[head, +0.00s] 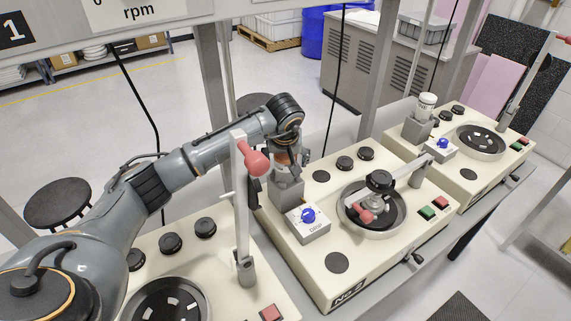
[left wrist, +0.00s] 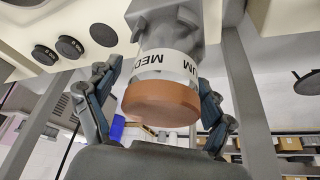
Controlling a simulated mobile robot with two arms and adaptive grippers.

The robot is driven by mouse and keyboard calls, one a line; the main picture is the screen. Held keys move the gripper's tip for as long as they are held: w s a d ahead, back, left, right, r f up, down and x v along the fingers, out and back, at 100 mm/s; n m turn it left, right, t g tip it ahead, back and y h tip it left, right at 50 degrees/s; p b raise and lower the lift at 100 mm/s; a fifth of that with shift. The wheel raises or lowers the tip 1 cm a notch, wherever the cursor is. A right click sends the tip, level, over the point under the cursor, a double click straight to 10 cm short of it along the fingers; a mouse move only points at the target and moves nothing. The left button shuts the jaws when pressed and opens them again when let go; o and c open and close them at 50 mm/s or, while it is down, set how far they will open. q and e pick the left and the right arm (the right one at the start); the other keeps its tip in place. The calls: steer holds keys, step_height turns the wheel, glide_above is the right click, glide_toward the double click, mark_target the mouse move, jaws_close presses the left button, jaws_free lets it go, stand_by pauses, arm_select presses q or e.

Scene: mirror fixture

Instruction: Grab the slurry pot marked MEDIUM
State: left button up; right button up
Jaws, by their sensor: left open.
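The slurry pot (left wrist: 163,66) has a clear body, a white band with the letters "MED" and "UM" showing upside down, and a brown cap (left wrist: 160,103). It sits in a grey holder (head: 287,190) on the middle polishing machine. My left gripper (left wrist: 158,102) is open, with one finger on each side of the cap and visible gaps between fingers and cap. In the head view my left gripper (head: 289,155) is over the holder and hides most of the pot. My right gripper is in neither view.
A blue-knobbed drip box (head: 309,223) stands beside the holder. An upright post with a red knob (head: 256,162) is close to my left forearm. Another pot (head: 426,106) stands in a holder on the far machine. The middle machine's round plate (head: 371,212) carries a fixture.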

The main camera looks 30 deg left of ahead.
arm_select(q)
steer(key=shift+r, duration=0.1)
steer(key=c, duration=1.5)
